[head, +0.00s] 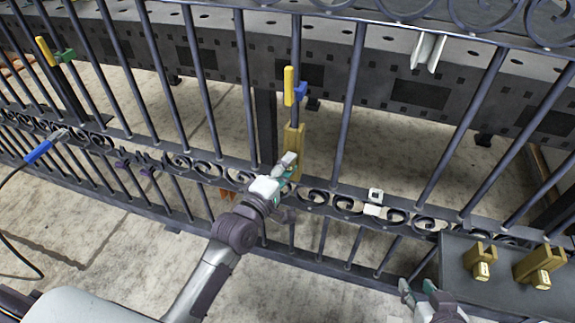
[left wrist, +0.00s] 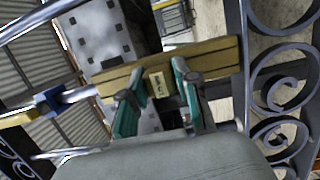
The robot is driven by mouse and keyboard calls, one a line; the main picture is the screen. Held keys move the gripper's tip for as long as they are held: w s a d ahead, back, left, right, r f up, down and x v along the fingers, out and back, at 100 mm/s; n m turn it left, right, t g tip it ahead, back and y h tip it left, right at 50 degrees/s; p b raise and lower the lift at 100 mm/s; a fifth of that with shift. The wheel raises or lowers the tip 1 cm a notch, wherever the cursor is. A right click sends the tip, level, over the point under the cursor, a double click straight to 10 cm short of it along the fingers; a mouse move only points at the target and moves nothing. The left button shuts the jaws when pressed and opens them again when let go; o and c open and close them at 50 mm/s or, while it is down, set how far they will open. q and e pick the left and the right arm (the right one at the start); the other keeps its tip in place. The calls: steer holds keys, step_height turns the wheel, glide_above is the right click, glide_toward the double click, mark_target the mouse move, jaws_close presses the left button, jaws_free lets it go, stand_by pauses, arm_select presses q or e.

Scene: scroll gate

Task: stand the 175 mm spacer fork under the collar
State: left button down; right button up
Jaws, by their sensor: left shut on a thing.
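A brass spacer fork (head: 294,138) stands along a gate bar, just above the scroll rail. My left gripper (head: 283,172) is shut on it. In the left wrist view the fork (left wrist: 215,57) lies between the teal fingers (left wrist: 160,88), with a small pale label whose print I cannot read. A blue collar (head: 300,92) with a yellow handle sits on the same bar above the fork. Bare bar shows between collar (left wrist: 48,100) and fork. The fork's lower end is close to the rail; contact is unclear. My right gripper (head: 418,288) is open and empty at the bottom.
Two more brass forks, one smaller (head: 480,258) and one larger (head: 538,266), are on a dark stand (head: 462,275) at right. A green collar (head: 65,56) is on a left bar. A blue-handled tool (head: 40,151) rests at the left rail. Gate bars surround my left gripper.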

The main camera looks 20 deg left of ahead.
arm_select(q)
steer(key=shift+w, duration=0.1)
arm_select(e)
steer(key=shift+s+d+f, duration=0.1)
steer(key=shift+s+f, duration=0.1)
steer(key=shift+s, duration=0.05)
arm_select(q)
steer(key=c, duration=0.8)
jaws_free()
steer(key=shift+f, duration=0.15)
steer(key=shift+c, duration=0.2)
steer(key=shift+o, duration=0.4)
steer(key=shift+f, duration=0.25)
steer(key=v, duration=1.2)
arm_select(e)
steer(key=shift+w, duration=0.1)
arm_select(q)
steer(key=shift+r, duration=0.1)
